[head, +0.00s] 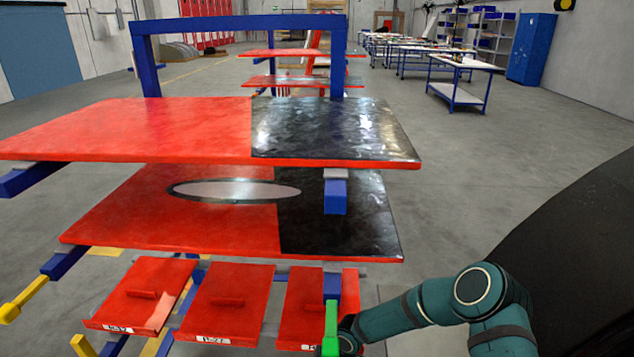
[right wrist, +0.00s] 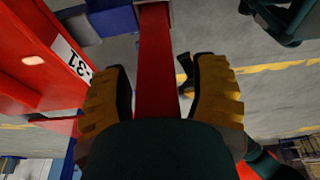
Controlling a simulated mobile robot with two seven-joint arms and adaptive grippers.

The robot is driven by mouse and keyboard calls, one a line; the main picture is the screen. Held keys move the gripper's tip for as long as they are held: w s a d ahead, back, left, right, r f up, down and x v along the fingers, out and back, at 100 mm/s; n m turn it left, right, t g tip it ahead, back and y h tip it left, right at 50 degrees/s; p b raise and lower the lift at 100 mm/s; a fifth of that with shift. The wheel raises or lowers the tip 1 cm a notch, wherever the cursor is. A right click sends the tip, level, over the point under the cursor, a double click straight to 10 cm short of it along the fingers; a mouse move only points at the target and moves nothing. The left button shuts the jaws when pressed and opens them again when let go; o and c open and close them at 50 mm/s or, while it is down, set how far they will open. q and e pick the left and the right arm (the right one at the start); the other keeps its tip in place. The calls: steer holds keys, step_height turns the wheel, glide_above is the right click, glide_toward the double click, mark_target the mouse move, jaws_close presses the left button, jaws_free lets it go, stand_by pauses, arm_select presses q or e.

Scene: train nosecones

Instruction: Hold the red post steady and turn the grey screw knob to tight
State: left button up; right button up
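The red post (right wrist: 156,60) runs down the middle of the right wrist view, between the two yellow fingers of my right gripper (right wrist: 160,95). Narrow gaps show on both sides of the post, so the gripper looks open, with no clear contact. In the head view a red upright (head: 350,290) at the right end of the lower rack may be this post. My right gripper (head: 348,335) is low beside it, partly hidden at the bottom edge. I cannot make out the grey screw knob for certain. My left gripper is not in view.
A green-tipped blue bar (head: 331,320) stands close to my right gripper. Large red and black boards (head: 130,130) overhang the rack. A labelled red panel (right wrist: 40,60) is close left of the fingers.

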steer(key=v, duration=1.2)
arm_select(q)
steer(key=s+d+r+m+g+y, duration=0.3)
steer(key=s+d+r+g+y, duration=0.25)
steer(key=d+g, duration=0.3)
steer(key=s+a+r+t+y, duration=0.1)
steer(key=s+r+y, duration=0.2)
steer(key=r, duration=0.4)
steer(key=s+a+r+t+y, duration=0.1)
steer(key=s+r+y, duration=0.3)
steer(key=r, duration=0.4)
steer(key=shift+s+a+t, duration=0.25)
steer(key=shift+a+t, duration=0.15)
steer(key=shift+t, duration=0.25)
arm_select(e)
steer(key=s+d+f+m, duration=0.2)
steer(key=s+d+m, duration=0.1)
steer(key=s+m, duration=0.6)
steer(key=s+d+f+m+t, duration=0.1)
steer(key=s+d+m, duration=0.3)
steer(key=s+m, duration=0.4)
steer(key=f+m, duration=0.1)
steer(key=m, duration=0.1)
steer(key=shift+s+m+t+y, duration=0.3)
steer(key=shift+s+m+y, duration=0.1)
